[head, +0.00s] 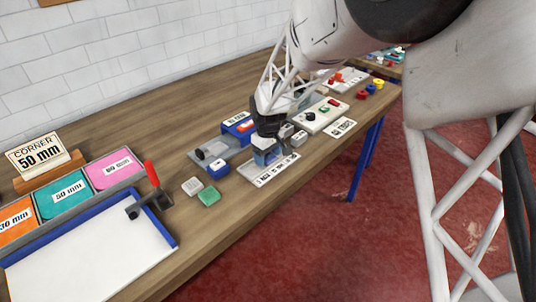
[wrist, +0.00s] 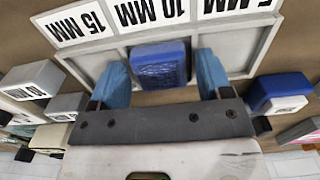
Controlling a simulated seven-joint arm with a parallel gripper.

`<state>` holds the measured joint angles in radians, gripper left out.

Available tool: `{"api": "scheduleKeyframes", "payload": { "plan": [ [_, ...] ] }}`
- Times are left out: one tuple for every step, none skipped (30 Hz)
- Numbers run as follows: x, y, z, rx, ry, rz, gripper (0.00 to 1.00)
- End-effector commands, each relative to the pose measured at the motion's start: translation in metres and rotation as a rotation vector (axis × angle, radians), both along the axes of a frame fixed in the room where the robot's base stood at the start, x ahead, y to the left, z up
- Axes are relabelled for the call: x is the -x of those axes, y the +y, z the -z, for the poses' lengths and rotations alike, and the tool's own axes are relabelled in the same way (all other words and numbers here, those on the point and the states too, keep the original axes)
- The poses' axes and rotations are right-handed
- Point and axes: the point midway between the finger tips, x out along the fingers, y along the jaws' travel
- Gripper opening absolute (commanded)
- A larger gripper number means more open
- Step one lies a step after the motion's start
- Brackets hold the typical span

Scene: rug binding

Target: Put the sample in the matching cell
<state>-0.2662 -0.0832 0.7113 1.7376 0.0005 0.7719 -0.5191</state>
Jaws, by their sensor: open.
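A blue sample block (wrist: 160,65) sits in the middle cell of the grey tray (wrist: 240,42) in the wrist view, in line with the label 10 MM. Labels 15 MM and 5 MM mark the cells on either side, which look empty where they show. My gripper (wrist: 163,80) is open, with one blue finger on each side of the block. I cannot tell whether the fingers touch it. In the head view my gripper (head: 266,157) is down at the tray (head: 275,174) and hides most of the cells and the block.
A blue block with a white label (head: 217,169), a grey block (head: 192,186) and a green block (head: 208,196) stand left of the tray. Two grey blocks (head: 298,138) stand close on its right. A board with a red-handled lever (head: 152,175) is at the left.

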Motion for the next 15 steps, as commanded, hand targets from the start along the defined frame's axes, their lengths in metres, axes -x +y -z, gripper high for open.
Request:
{"api": "scheduleKeyframes", "payload": {
  "plan": [
    [0.004, 0.0, 0.005, 0.003, 0.01, 0.0, 0.78],
    [0.004, 0.0, 0.005, 0.003, 0.01, 0.0, 0.78],
    [0.004, 0.0, 0.003, 0.003, 0.01, 0.0, 0.78],
    [0.004, 0.0, 0.002, 0.003, 0.01, 0.0, 0.78],
    [0.004, 0.0, 0.0, 0.002, 0.009, 0.0, 0.78],
    [0.003, -0.001, -0.003, 0.002, 0.009, 0.0, 0.78],
    [0.003, -0.001, -0.006, 0.002, 0.008, 0.0, 0.78],
    [0.003, 0.0, -0.01, 0.002, 0.008, 0.0, 0.78],
    [0.002, 0.0, -0.014, 0.001, 0.007, 0.0, 0.78],
    [0.002, 0.0, -0.018, 0.001, 0.006, 0.0, 0.78],
    [0.002, 0.0, -0.023, 0.001, 0.004, 0.0, 0.78],
    [0.002, 0.0, -0.028, 0.001, 0.004, 0.0, 0.78],
    [0.002, 0.0, -0.033, 0.001, 0.004, 0.0, 0.78],
    [0.002, 0.0, -0.038, 0.001, 0.004, 0.0, 0.78],
    [0.002, 0.0, -0.044, 0.001, 0.004, 0.0, 0.78]
  ]
}}
